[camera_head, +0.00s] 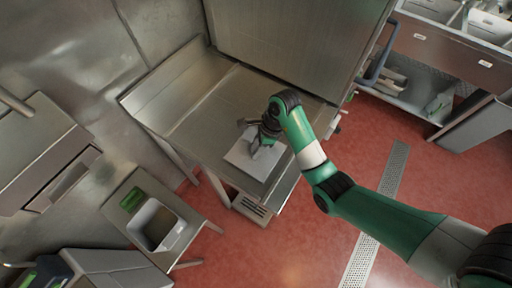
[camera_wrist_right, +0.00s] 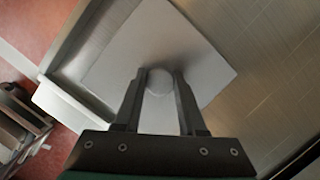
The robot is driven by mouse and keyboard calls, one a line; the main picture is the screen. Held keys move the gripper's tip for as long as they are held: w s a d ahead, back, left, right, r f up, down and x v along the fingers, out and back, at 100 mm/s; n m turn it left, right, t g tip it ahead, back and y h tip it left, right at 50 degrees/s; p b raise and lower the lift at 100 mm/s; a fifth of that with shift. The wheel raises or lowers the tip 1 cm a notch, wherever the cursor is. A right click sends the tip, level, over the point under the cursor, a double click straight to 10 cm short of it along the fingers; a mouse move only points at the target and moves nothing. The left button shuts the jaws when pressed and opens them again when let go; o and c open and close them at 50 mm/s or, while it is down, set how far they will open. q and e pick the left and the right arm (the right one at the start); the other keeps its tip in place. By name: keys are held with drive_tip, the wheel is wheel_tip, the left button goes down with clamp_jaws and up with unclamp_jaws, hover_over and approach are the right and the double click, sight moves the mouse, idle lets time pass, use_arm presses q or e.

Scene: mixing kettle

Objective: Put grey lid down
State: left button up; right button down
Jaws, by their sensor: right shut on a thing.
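The grey lid (camera_head: 244,161) is a flat, light grey, square plate. In the head view it is at the front of the metal counter, under my right gripper (camera_head: 260,146). In the right wrist view the lid (camera_wrist_right: 126,52) fills the upper middle, with a round knob (camera_wrist_right: 160,82) near its centre. My right gripper (camera_wrist_right: 158,78) is shut on the knob, one finger on each side. The lid looks flat and close to the counter surface; I cannot tell whether it touches. My left gripper is not in view.
The metal counter (camera_head: 200,112) has bare room behind and left of the lid, with a raised rim at its edges. A small stand with a grey basin (camera_head: 158,226) is at lower left. Red floor (camera_head: 300,250) lies in front.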

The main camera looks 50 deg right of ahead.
sight(255, 147)
drive_tip(key=c, duration=0.9)
unclamp_jaws()
drive_tip(key=shift+f, duration=0.15)
drive_tip(key=o, duration=0.4)
drive_tip(key=shift+r, duration=0.35)
drive_tip(key=v, duration=0.3)
drive_tip(key=shift+w+d+p, duration=0.1)
drive_tip(key=shift+p, duration=0.25)
drive_tip(key=p+v, duration=0.8)
drive_tip(key=p, duration=0.1)
drive_tip(key=shift+r+p, duration=0.35)
